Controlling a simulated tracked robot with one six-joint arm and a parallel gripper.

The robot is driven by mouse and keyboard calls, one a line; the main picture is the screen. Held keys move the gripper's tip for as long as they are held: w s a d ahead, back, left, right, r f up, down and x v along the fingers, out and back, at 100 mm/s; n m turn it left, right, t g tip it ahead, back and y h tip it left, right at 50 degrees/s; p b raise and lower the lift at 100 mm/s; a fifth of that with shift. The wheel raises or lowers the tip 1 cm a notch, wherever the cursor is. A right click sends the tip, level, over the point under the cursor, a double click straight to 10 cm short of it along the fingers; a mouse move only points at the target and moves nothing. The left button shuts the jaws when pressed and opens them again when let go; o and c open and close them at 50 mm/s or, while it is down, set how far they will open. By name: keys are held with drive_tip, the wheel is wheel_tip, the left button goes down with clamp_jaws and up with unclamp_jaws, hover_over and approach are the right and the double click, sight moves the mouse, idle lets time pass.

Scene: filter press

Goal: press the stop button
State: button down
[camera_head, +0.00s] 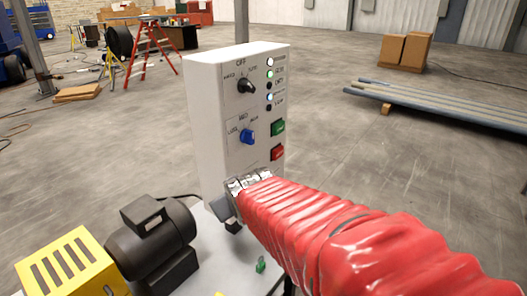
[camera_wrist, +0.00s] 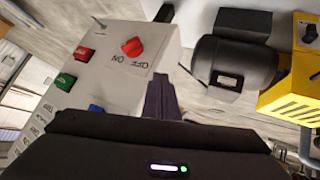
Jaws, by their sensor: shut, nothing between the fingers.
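The white control box (camera_head: 215,120) stands upright. Its front has a red button (camera_head: 277,153), probably the stop button, below a green button (camera_head: 278,128). In the wrist view, turned over, the red button (camera_wrist: 83,54) and green button (camera_wrist: 66,80) sit on the face at left. My gripper (camera_head: 232,212) is low by the box, partly hidden by my red-sleeved arm. In the wrist view its dark fingers (camera_wrist: 162,98) are shut and empty, pointing past the ON/OFF face; I cannot tell whether they touch it.
A black motor (camera_head: 150,240) and a yellow slotted guard (camera_head: 70,265) stand left of the box. The box also bears a black selector (camera_head: 246,86) and a blue selector (camera_head: 248,136). Pipes (camera_head: 430,105) lie on the floor at right. Floor behind the box is mostly open.

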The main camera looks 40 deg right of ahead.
drive_tip(key=w+d+f+t+h, duration=0.15)
drive_tip(key=w+d, duration=0.35)
drive_tip(key=d, duration=0.6)
drive_tip(key=n+t+h, duration=0.3)
drive_tip(key=t, duration=0.1)
approach(278, 153)
drive_tip(key=d, duration=0.2)
drive_tip(key=s+d+f+t+h, duration=0.1)
drive_tip(key=s+d+f, duration=0.1)
drive_tip(key=s+d, duration=0.2)
drive_tip(key=shift+d, duration=1.2)
drive_tip(key=shift+h, duration=0.25)
drive_tip(key=w+a, duration=0.2)
drive_tip(key=w, duration=0.6)
drive_tip(key=shift+w+a, duration=0.2)
drive_tip(key=shift+a, duration=0.05)
drive_tip(key=shift+w+n+t, duration=0.1)
drive_tip(key=shift+n+t, duration=0.15)
drive_tip(key=shift+n, duration=0.05)
drive_tip(key=shift+w+a, duration=0.15)
drive_tip(key=shift+w, duration=0.1)
